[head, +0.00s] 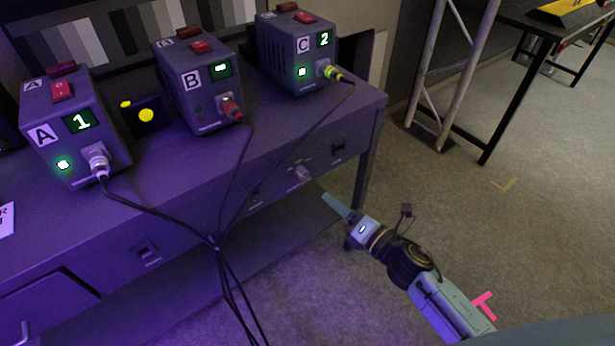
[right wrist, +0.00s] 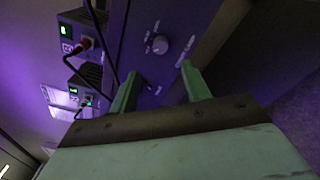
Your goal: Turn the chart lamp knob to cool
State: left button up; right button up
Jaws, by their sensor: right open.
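The chart lamp knob (head: 302,174) is a small pale round knob on the front panel of the grey desk, with small markings around it too small to read in the head view. In the right wrist view the knob (right wrist: 160,45) shows ahead of the fingers, with a pale pointer mark above it and white lettering around. My right gripper (head: 334,204) is just right of and below the knob in the head view, apart from it. In the right wrist view its two green fingers (right wrist: 161,88) stand apart with nothing between them. My left gripper is not in view.
Boxes A (head: 66,130), B (head: 198,85) and C (head: 297,52) stand on the desk (head: 180,165). Their black cables hang down its front, left of the knob. Small switches sit on the panel to either side. A truss (head: 447,75) stands at right; the floor is open.

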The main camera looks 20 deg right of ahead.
aim_at(306, 177)
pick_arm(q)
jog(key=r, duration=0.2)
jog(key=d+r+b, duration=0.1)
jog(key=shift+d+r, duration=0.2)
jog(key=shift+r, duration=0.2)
pick_arm(e)
jog(key=x, duration=1)
jog(key=shift+w, duration=0.15)
jog(key=c, duration=1)
